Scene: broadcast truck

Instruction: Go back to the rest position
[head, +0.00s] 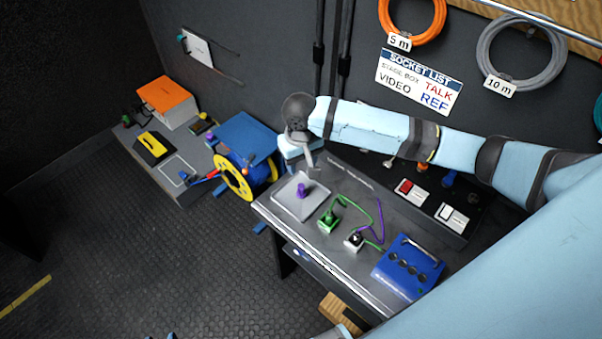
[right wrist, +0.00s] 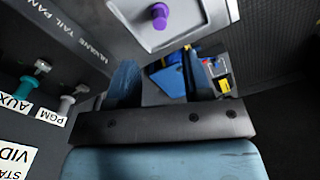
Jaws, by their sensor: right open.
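My right arm crosses the head view from the right, and its gripper (head: 305,163) is above the rear left part of the grey bench (head: 268,208). In the right wrist view the two fingers of this gripper (right wrist: 162,78) stand apart with nothing between them. A light grey plate (head: 290,207) with a purple knob (head: 301,190) lies just in front of the gripper; the purple knob also shows in the right wrist view (right wrist: 159,14). Small blue tips at the bottom edge of the head view may be my left gripper; the rest is out of frame.
Green (head: 327,222) and white (head: 354,241) connector boxes with cables and a blue panel (head: 409,268) are on the bench. A blue and yellow cable reel (head: 234,177) stands left of it. Cable coils hang on the wall. The dark floor (head: 150,260) at left is clear.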

